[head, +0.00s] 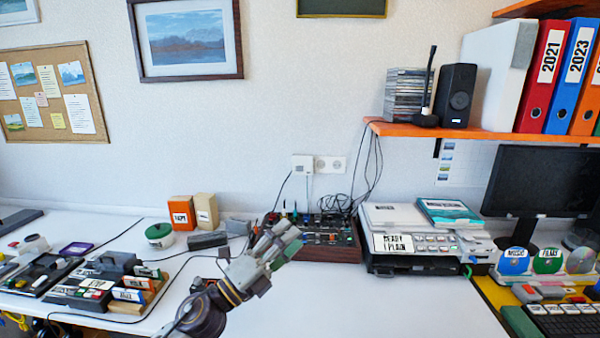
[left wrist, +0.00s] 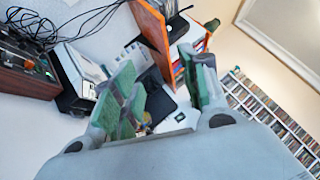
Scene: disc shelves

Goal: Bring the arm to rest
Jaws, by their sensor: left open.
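My left gripper (head: 277,243) is raised above the white desk in the middle of the head view, in front of the dark device with knobs and cables. In the left wrist view its two fingers with green pads (left wrist: 165,95) stand apart with nothing between them. The gripper is open and empty. It appears clear of the desk and of the things behind it. My right gripper is not in view.
The white desk (head: 330,300) is bare at front centre. A mixer-like device (head: 325,238) and a grey machine with a "READY 1 PLAIN" card (head: 393,244) stand behind. An orange shelf (head: 500,132) juts out at right. Three discs stand by the monitor (head: 540,185). Trays with labelled boxes (head: 100,285) lie left.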

